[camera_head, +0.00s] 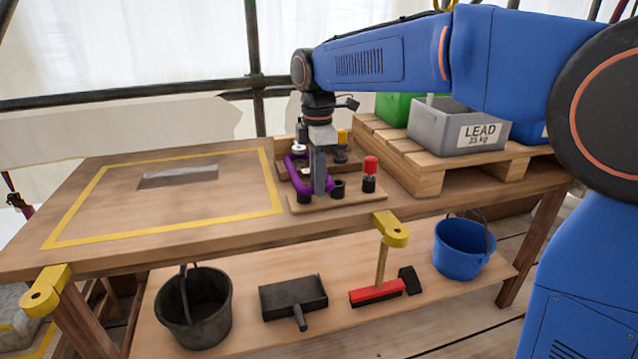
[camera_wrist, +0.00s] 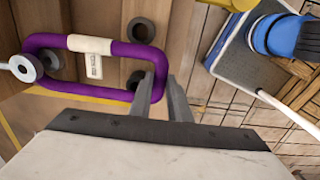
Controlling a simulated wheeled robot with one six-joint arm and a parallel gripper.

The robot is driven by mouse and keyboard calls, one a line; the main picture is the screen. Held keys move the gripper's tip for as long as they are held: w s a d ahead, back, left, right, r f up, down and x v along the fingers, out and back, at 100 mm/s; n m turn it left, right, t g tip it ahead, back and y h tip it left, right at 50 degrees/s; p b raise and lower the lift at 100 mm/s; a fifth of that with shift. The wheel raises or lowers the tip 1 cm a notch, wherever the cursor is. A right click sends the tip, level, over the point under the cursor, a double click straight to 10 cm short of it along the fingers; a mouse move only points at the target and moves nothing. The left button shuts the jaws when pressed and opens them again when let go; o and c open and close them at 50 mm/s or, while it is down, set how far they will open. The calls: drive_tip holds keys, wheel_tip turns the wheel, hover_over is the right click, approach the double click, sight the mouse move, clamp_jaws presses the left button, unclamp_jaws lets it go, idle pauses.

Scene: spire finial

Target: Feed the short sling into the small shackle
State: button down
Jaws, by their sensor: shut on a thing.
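The short sling is a purple loop with a cream sleeve and a white tag. It lies by the wooden holder at the back of the bench, and its purple band (camera_head: 292,172) shows left of my gripper (camera_head: 320,190). In the wrist view the sling (camera_wrist: 112,47) spans the left half. My gripper (camera_wrist: 161,98) is shut on the loop's right end. A grey ring-shaped metal piece (camera_wrist: 21,67) is at the loop's far left end. I cannot tell whether it is the small shackle, and no shackle is clearly visible.
A red-topped dark post (camera_head: 370,175) stands right of my gripper on the wooden board (camera_head: 345,198). The grey LEAD crate (camera_head: 440,130) sits on a pallet at the right. The yellow-taped bench area at the left is mostly clear around a dark slot (camera_head: 178,177).

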drive_tip(key=shift+w+a, duration=0.25)
drive_tip(key=shift+w, duration=0.65)
drive_tip(key=shift+w, duration=0.1)
drive_tip(key=c, duration=1.6)
unclamp_jaws()
wheel_tip(320, 180, up, 17)
drive_tip(key=shift+r, duration=0.15)
